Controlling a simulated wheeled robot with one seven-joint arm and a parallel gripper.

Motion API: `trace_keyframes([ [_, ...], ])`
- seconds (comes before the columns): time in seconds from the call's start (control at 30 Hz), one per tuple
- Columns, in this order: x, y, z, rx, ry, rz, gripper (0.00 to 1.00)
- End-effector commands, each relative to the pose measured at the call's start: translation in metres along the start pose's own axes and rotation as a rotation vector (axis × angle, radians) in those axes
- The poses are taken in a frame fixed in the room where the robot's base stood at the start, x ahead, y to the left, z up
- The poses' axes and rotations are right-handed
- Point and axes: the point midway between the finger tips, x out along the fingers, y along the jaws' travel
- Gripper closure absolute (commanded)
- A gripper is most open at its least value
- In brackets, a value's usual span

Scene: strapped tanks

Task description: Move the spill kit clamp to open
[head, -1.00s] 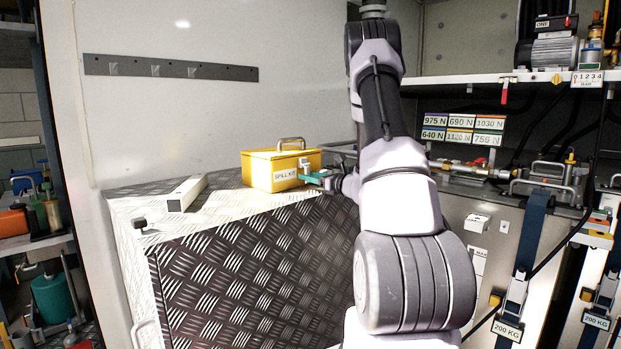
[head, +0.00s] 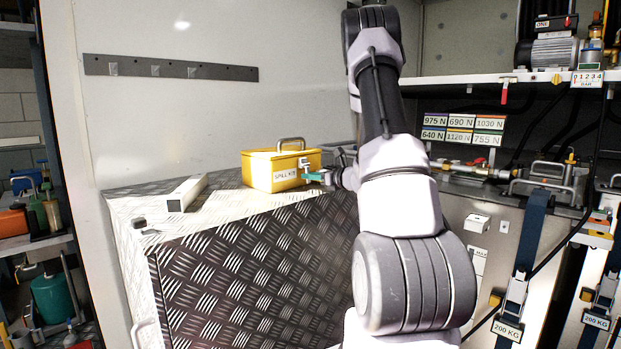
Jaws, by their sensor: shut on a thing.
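The spill kit (head: 271,171) is a yellow box with a grey handle on top and a white label on its front. It stands on the chequer-plate top, left of my arm. A small pale clamp (head: 304,163) sits at the box's front right corner. My gripper (head: 316,176), with green fingers, is at that corner, shut on the clamp part there. The fingertips are small in the view, and the exact part between them is hard to make out.
A white bar (head: 187,194) lies on the chequer-plate chest (head: 245,255) left of the box. A grey rail (head: 170,68) is on the wall behind. To the right are force labels (head: 460,129), a shelf (head: 490,79) and blue straps (head: 532,245) with buckles.

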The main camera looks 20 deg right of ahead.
Motion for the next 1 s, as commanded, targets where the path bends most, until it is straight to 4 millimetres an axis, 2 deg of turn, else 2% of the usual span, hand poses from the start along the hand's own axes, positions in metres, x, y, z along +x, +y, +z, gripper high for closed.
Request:
trace_keyframes([
  [0.5, -0.014, -0.001, 0.017, -0.013, 0.459, -0.001, 1.00],
  [1.0, -0.019, -0.001, 0.033, -0.010, 0.872, -0.002, 1.00],
])
